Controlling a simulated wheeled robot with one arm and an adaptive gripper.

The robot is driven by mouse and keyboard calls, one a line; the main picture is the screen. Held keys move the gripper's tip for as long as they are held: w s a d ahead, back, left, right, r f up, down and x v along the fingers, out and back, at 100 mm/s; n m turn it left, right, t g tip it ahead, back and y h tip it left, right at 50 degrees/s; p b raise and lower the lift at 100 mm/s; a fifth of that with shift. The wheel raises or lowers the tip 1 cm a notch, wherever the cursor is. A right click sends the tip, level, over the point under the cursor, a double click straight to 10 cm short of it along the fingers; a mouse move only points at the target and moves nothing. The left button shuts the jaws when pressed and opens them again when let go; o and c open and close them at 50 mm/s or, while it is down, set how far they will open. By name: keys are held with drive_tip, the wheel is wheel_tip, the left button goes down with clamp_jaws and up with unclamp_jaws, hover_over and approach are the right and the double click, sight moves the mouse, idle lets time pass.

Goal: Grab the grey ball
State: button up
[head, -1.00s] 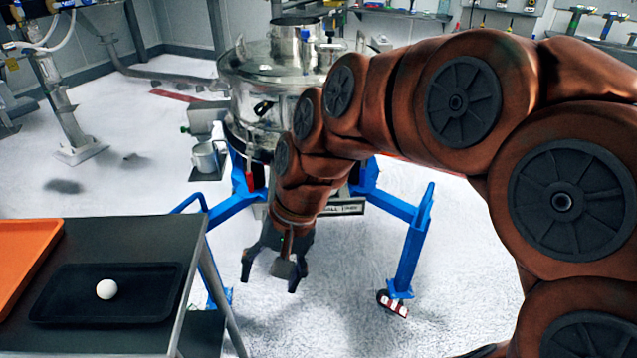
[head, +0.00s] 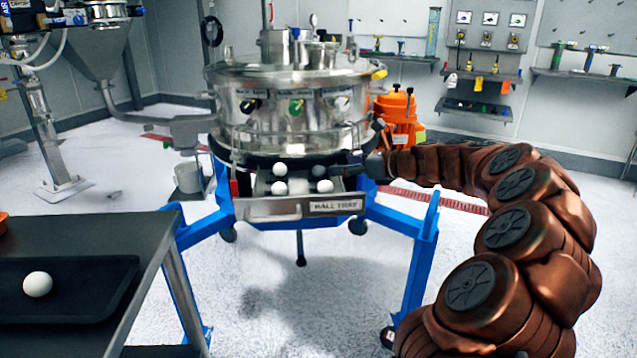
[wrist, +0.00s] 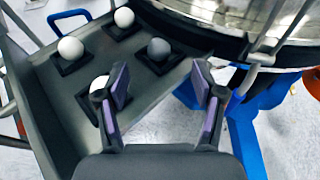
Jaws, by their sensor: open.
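The grey ball (head: 318,171) sits at the back right of the pulled-out ball tray (head: 273,209) under the steel sifter. In the wrist view the grey ball (wrist: 160,49) rests in a dark square holder, ahead of the fingertips and apart from them. My gripper (wrist: 161,76) is open and empty, above the tray. A white ball (wrist: 99,86) is partly hidden behind its left finger. Two other white balls (wrist: 70,48) (wrist: 124,17) sit farther left. In the head view my gripper (head: 354,166) reaches in from the right, close beside the grey ball; its fingers are hard to make out.
The sifter's steel drum (head: 290,110) stands just above the tray. Its blue frame (head: 412,235) surrounds the tray at the sides. A dark table (head: 140,240) at the left bears a black tray (head: 80,310) with a white ball (head: 37,284). The floor in front is clear.

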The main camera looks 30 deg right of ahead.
sight(323, 168)
drive_tip(key=shift+b+x, duration=0.3)
drive_tip(key=shift+x, duration=1.05)
drive_tip(key=b+x, duration=0.1)
drive_tip(key=x, duration=0.4)
drive_tip(key=shift+s+f+b, duration=0.1)
drive_tip(key=shift+f+b, duration=0.3)
drive_tip(key=c, duration=1)
